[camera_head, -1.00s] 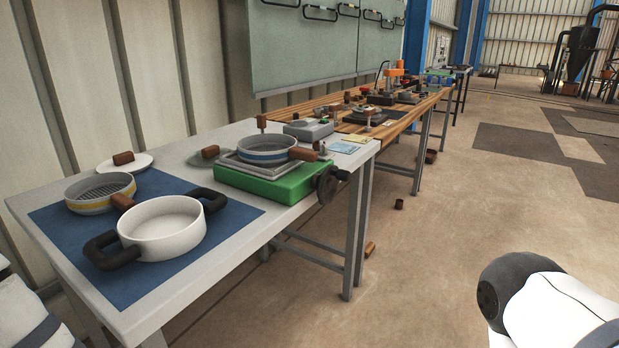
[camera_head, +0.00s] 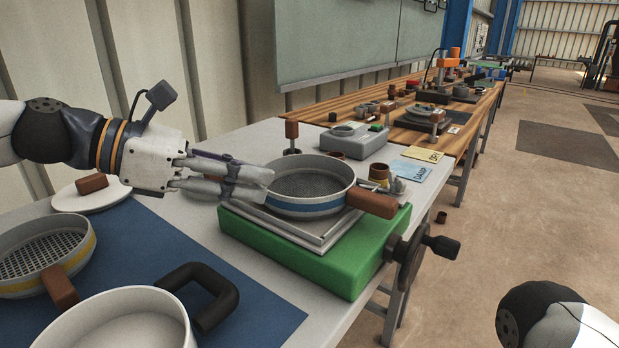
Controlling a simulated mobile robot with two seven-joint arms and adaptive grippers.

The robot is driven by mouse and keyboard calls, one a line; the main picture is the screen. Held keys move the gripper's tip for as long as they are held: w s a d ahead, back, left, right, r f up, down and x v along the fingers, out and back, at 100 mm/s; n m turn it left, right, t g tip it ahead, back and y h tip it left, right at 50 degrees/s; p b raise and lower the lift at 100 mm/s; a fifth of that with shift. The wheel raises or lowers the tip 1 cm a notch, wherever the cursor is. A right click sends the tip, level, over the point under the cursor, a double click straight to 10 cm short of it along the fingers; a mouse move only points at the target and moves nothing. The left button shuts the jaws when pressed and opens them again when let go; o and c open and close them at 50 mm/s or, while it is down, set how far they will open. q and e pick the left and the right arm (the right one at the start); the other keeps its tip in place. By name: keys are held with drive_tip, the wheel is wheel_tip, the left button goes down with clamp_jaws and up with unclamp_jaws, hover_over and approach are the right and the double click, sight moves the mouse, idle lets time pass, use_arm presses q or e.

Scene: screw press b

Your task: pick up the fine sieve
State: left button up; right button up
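A round sieve with a blue band, a fine grey mesh and a brown handle (camera_head: 310,207) sits on a grey square frame on the green base (camera_head: 300,262). My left gripper (camera_head: 268,184) reaches in from the left, its fingertips at the sieve's left rim. Its fingers lie close together in this view; I cannot tell whether they touch or grip the rim. A second sieve with a yellow band and coarser mesh (camera_head: 45,258) lies at the left on the blue mat. My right gripper is out of view.
A white pan with a black handle (camera_head: 120,325) stands in front on the blue mat (camera_head: 250,315). A grey scale (camera_head: 354,140), small pots and cards stand behind the green base. A black crank sticks out at its right.

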sight(324, 197)
use_arm(q)
drive_tip(key=d, duration=0.1)
drive_tip(key=d+f, duration=0.2)
drive_tip(key=d, duration=0.1)
drive_tip(key=shift+b, duration=0.4)
drive_tip(key=x, duration=0.7)
drive_tip(key=shift+r+b, duration=0.1)
drive_tip(key=shift+b, duration=0.3)
drive_tip(key=shift+a+r, duration=0.1)
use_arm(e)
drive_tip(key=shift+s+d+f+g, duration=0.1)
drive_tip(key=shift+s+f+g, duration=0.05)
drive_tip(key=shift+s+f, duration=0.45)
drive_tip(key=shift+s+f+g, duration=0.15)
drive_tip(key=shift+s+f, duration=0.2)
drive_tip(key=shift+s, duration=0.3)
use_arm(q)
clamp_jaws()
